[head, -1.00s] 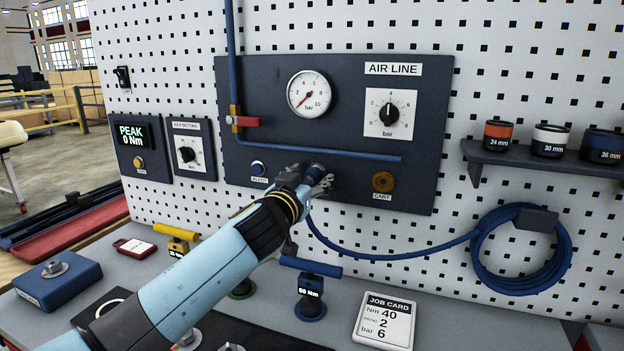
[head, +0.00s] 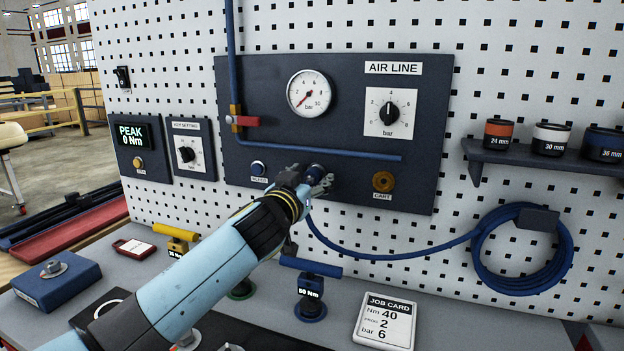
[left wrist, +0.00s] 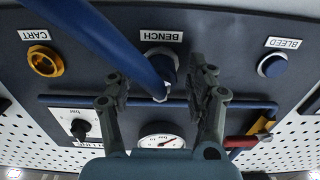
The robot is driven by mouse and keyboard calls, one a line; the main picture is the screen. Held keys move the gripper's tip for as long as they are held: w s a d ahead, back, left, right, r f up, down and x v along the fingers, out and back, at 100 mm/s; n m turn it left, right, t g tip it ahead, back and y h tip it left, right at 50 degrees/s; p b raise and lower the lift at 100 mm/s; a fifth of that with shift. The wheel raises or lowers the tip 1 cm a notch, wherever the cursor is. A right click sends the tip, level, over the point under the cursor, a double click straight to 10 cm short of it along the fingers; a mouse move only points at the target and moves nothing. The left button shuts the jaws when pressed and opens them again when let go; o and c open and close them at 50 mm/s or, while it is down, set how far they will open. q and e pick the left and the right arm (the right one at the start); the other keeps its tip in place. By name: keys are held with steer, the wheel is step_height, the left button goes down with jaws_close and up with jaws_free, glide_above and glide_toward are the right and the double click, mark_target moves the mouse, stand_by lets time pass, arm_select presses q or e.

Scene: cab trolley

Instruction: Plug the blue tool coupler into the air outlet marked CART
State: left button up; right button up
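The blue tool coupler (left wrist: 162,66) sits at the outlet marked BENCH, with its blue hose (left wrist: 105,38) running off from it. In the head view the coupler (head: 314,169) is partly hidden behind my left gripper (head: 318,183). In the left wrist view, which is upside down, my left gripper (left wrist: 158,82) has its fingers spread either side of the coupler, with gaps visible. The brass air outlet marked CART (head: 383,181) is empty, right of the gripper; it also shows in the left wrist view (left wrist: 45,61). My right gripper is not in view.
The dark air panel (head: 330,120) carries a gauge (head: 310,93), a bar knob (head: 390,113), a red-handled valve (head: 246,121) and a BLEED button (head: 258,168). The hose coil (head: 480,250) hangs at right. A job card (head: 385,321) and torque tools stand on the bench below.

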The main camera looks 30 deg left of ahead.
arm_select(q)
jaws_close()
steer(key=shift+s, duration=0.15)
steer(key=shift+s, duration=0.15)
steer(key=shift+b+v, duration=0.4)
steer(key=shift+v, duration=2.3)
